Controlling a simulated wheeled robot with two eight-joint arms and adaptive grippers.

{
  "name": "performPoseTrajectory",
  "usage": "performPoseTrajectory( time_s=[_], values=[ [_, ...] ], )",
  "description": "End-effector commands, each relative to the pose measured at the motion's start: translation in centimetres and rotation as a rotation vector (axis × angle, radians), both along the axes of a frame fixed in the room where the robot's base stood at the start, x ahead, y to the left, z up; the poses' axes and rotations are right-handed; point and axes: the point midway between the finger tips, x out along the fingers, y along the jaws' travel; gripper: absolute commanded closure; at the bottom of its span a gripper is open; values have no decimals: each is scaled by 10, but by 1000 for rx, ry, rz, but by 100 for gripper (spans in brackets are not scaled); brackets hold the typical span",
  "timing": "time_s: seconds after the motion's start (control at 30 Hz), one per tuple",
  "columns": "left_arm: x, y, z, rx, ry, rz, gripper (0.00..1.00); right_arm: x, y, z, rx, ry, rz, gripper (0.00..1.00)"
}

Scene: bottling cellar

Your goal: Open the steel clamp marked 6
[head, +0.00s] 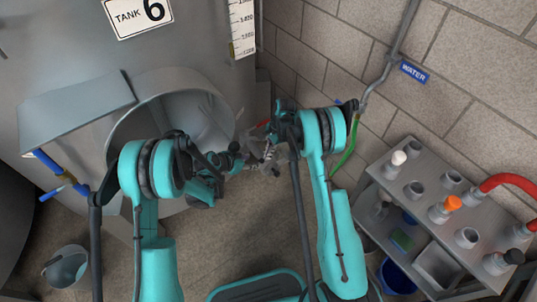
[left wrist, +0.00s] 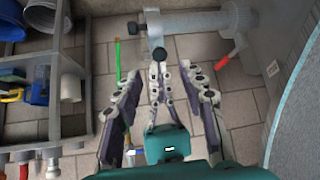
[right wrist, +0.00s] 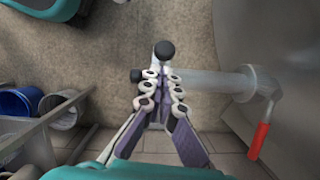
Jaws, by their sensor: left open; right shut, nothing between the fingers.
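The steel clamp (left wrist: 155,28) sits around a pale steel pipe in the left wrist view, with a black ball knob (left wrist: 160,53) and a second one at its left. No number is readable on it. The two knobs also show in the right wrist view (right wrist: 163,48), where the fingers hide most of the clamp. My right gripper (right wrist: 160,78) is shut and empty, its tips right at the knobs; I cannot tell whether they touch. My left gripper (left wrist: 160,85) is open, farther back, with the right gripper showing between its fingers. In the head view the arms largely hide the clamp.
The large tank (head: 60,60) bears a TANK 6 sign (head: 138,15). A red-handled valve (right wrist: 261,130) is on the pipe by the tank. A shelf rack (head: 425,200) with bottle-like fittings stands at the right, by the brick wall. A bucket (head: 65,267) is at the left.

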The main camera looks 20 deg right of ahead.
Motion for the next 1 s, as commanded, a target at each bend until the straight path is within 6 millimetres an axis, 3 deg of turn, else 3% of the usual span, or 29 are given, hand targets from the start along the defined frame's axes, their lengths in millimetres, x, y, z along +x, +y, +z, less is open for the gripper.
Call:
performPoseTrajectory(
  time_s=[0.17,0.3,0.67,1.0],
  values=[
    [-6,15,10,5,43,33,59,0,0,0,0,0,0,100],
    [-19,49,27,30,187,153,59,0,0,0,0,0,0,100],
    [-42,117,141,66,206,384,59,0,0,0,0,0,0,100],
    [-101,183,218,86,203,606,59,0,0,0,0,0,0,100]
  ],
)
